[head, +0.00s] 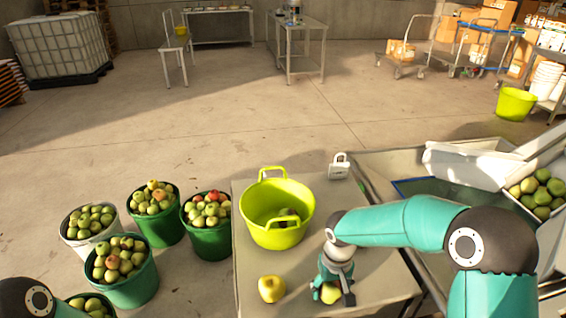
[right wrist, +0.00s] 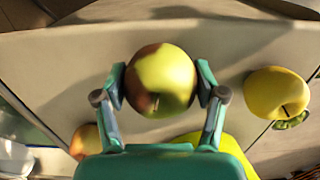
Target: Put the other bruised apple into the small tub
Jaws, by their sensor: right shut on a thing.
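My right gripper (head: 336,288) is shut on a yellow-green apple (head: 330,293) with brown patches, low over the table. In the right wrist view this bruised apple (right wrist: 160,80) sits between both fingers of the right gripper (right wrist: 163,88). The small tub (head: 262,232) is lime green with two handles and stands behind the gripper, to the left. A dark-patched apple (head: 288,215) lies inside it. A yellow apple (head: 271,289) lies on the table left of the gripper. My left gripper is out of view.
The right wrist view shows a reddish apple (right wrist: 85,142), partly hidden. Buckets of apples (head: 122,290) stand left on the floor. A metal trough (head: 440,165) and an apple crate (head: 540,212) are right.

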